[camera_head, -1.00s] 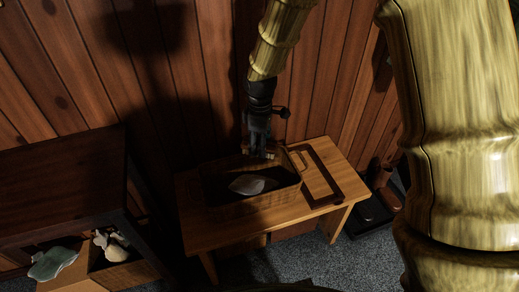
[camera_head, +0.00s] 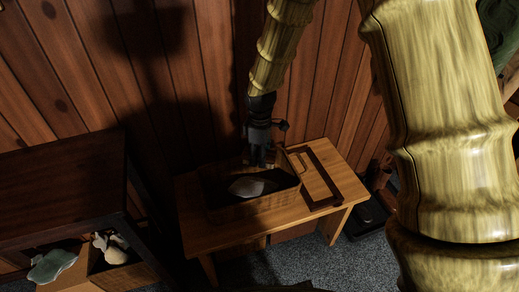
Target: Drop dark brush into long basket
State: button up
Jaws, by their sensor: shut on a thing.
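The long basket (camera_head: 257,207) is a brown wicker box on a small wooden table, with a raised handle at its right end. A pale, leaf-shaped object lies inside it. My gripper (camera_head: 259,160) points down at the basket's back rim, near its right end. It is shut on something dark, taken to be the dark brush. The brush's outline cannot be made out against the dark fingers and shadow. Whether it touches the basket is unclear.
The wooden table (camera_head: 205,238) has a dark rectangular frame (camera_head: 326,180) right of the basket. A dark cabinet (camera_head: 60,185) stands at left, with a box of pale items below. The paneled wall is close behind my gripper.

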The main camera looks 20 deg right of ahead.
jog(key=shift+f+b, duration=0.85)
jog(key=shift+f, duration=3.35)
jog(key=o, duration=1.2)
jog(key=shift+c, duration=0.2)
notch_tip(320, 180, up, 12)
